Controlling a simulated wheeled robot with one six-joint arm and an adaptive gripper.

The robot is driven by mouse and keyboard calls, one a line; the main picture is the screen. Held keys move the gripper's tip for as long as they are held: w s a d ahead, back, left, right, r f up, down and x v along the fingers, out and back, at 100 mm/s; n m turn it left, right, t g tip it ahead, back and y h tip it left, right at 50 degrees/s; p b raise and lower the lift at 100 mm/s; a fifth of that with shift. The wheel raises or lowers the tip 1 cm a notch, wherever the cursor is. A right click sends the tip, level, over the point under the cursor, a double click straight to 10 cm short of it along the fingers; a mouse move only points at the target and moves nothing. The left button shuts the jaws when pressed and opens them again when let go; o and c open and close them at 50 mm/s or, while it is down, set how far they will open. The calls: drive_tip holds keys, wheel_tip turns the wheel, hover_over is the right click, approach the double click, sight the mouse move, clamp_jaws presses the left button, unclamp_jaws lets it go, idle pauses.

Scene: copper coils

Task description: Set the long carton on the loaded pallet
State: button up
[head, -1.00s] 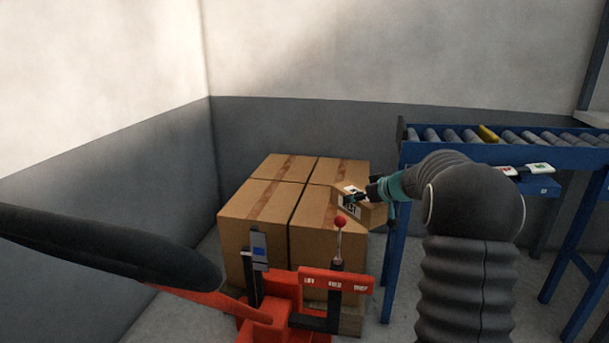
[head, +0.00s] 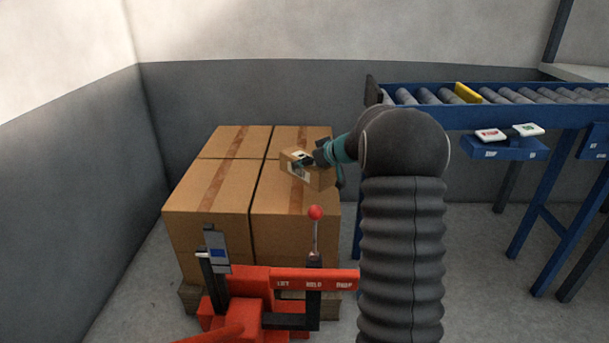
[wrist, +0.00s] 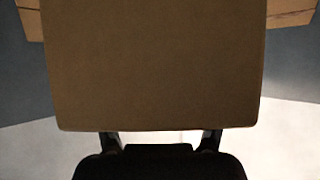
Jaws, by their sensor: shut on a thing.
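My gripper (head: 318,158) is shut on a small brown carton (head: 303,172) with a white label. In the head view the carton is at the right side of the load, over or against the front right big carton; I cannot tell whether it touches. In the wrist view the held carton (wrist: 155,65) fills the middle, between the fingers (wrist: 160,140). The loaded pallet (head: 190,297) carries several large taped brown cartons (head: 208,185) in a block. Most of the pallet is hidden behind the pallet truck.
A red pallet truck (head: 250,285) with a red-knobbed lever (head: 315,213) stands in front of the pallet. A blue roller conveyor (head: 470,115) with a yellow piece (head: 467,93) stands at the right. Grey walls close the back and left. The left tops of the large cartons are bare.

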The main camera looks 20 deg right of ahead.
drive_tip(key=shift+f+b, duration=0.9)
drive_tip(key=shift+f, duration=1.45)
drive_tip(key=shift+f, duration=0.1)
drive_tip(key=o, duration=1.4)
drive_tip(key=shift+s, duration=0.1)
drive_tip(key=shift+o, duration=0.2)
